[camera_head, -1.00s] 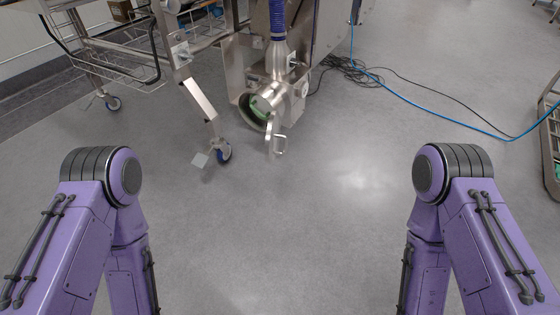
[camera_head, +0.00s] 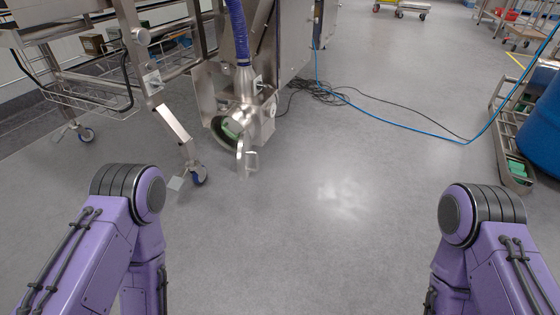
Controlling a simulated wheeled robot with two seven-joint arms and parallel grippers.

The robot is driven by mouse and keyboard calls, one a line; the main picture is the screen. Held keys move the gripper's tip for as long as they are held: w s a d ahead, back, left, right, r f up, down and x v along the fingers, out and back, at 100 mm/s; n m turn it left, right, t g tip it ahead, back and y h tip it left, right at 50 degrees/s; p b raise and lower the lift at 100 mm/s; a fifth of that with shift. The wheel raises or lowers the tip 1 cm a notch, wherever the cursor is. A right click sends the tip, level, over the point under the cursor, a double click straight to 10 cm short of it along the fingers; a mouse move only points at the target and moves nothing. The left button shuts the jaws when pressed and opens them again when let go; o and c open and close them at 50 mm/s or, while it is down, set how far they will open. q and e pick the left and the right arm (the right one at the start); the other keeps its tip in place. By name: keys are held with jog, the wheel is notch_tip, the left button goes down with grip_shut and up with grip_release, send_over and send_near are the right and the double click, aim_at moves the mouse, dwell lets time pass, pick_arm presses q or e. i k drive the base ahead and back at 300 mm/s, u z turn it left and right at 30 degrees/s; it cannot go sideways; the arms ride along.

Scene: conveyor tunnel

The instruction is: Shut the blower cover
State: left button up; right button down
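The blower (camera_head: 258,121) is a steel housing low on the machine, left of the middle of the head view, with a blue hose (camera_head: 238,32) running into its top. Its round mouth faces the front left and shows something green (camera_head: 231,129) inside. The blower cover (camera_head: 241,158) appears as a narrow steel plate with a handle (camera_head: 252,160), seen nearly edge-on at the mouth and standing open. My two purple arms come in at the lower left and lower right, well apart from the blower. Both grippers are out of the picture.
Black cables (camera_head: 325,90) and a blue hose (camera_head: 400,121) lie on the floor behind. A blue barrel (camera_head: 543,125) is at the right. The floor in front is clear.

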aim_at(245, 152)
jog(key=z, duration=0.15)
jog(key=i, duration=0.8)
jog(key=u, duration=0.85)
jog(key=i, duration=0.4)
jog(key=u, duration=0.45)
